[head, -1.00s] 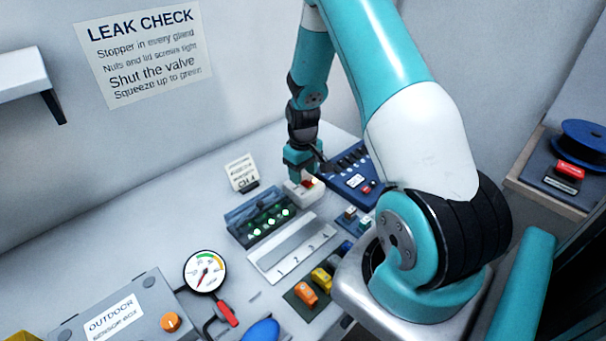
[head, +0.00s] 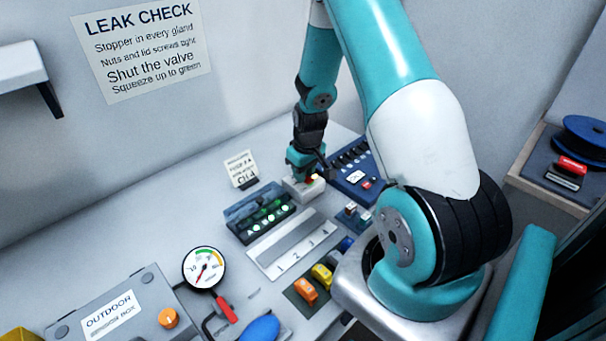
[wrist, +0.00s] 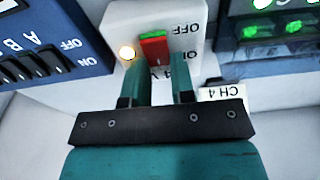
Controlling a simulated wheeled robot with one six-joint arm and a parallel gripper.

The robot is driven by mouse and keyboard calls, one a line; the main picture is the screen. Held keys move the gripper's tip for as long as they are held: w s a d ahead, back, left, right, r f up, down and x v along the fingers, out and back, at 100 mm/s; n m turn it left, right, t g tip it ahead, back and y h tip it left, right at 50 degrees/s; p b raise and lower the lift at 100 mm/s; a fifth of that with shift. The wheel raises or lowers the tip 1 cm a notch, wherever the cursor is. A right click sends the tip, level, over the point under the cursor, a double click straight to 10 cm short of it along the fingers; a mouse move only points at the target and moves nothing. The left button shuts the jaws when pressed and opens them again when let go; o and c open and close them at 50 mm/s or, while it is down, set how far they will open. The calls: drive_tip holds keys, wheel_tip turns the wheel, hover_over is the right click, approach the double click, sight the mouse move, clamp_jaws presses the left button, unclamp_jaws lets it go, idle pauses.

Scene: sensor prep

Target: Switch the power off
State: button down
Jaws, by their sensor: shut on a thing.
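The white power box (wrist: 180,20) carries a red and green rocker switch (wrist: 155,48), with OFF and ON lettering beside it, upside down in the wrist view. A small lamp (wrist: 127,52) on the box glows warm. My gripper (wrist: 162,68) has its two teal fingers closed on the rocker, one on either side. In the head view my gripper (head: 307,176) is low over the white box (head: 300,190), hiding part of it. The exact tilt of the rocker is hard to tell.
A dark unit with lit green lamps (head: 258,213) stands left of the box, and a blue switch panel (head: 352,178) right of it. A CH4 card (head: 240,168) stands behind. A numbered white rack (head: 293,246), gauge (head: 204,267) and sensor box (head: 118,312) lie nearer.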

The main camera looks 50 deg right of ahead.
drive_tip(key=t+b, duration=0.2)
drive_tip(key=shift+s+f+b, duration=0.25)
drive_tip(key=shift+s+b, duration=0.05)
drive_tip(key=shift+b, duration=0.05)
drive_tip(key=shift+s+r+t+b, duration=0.1)
drive_tip(key=shift+r+t+b, duration=0.15)
drive_tip(key=shift+t+b, duration=0.4)
drive_tip(key=shift+r, duration=0.2)
drive_tip(key=c, duration=1)
unclamp_jaws()
drive_tip(key=shift+o, duration=0.2)
